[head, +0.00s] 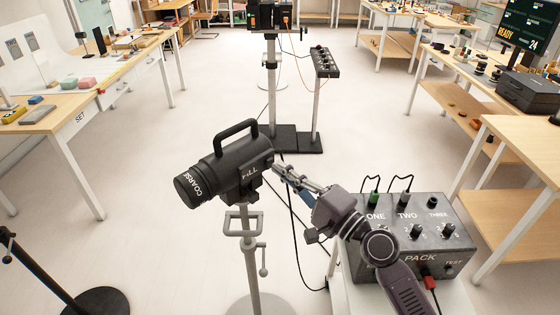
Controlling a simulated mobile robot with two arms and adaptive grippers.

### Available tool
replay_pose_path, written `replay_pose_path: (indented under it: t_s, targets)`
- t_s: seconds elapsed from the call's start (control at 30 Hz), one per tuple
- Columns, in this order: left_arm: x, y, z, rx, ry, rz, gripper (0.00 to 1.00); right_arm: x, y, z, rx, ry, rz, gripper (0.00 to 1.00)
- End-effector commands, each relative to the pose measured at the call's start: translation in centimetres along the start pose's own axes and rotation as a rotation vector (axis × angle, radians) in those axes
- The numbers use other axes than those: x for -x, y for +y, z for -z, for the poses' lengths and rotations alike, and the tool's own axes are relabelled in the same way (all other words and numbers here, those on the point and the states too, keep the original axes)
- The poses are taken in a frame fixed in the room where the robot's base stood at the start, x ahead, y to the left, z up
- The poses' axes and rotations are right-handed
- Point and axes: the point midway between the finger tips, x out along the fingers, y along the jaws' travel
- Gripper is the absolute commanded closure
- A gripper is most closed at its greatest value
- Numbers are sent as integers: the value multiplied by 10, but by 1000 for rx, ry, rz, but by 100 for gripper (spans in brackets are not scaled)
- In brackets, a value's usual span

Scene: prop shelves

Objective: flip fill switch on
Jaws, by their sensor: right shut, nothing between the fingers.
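A black lamp (225,168) marked FILL, with COARSE on its front ring, sits on a grey stand in the middle of the head view. It has a handle on top. Its rear end faces right. My right gripper (280,172) reaches in from the lower right. Its fingers are shut and empty, with the tips at or very close to the lamp's rear lower right side. I cannot tell whether they touch it. The switch itself is not clearly visible; the fingers may hide it. My left gripper is not in view.
A grey power pack (435,238) with knobs and cables stands at the lower right, behind my right arm. A dark cable hangs beside the lamp stand (250,255). Tables line the left (60,120) and right (535,140). Another stand (272,90) is farther back. The floor between is clear.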

Motion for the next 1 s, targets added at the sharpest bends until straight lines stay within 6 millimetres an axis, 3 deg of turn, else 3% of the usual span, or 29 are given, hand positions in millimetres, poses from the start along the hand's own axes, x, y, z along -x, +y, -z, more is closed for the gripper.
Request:
replay_pose_path:
  t_s: [0.63,1.0]
  targets:
    - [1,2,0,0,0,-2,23,-21,-4,0,3,-1,2,100]
    - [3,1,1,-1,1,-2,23,-21,-4,-1,0,-1,-1,100]
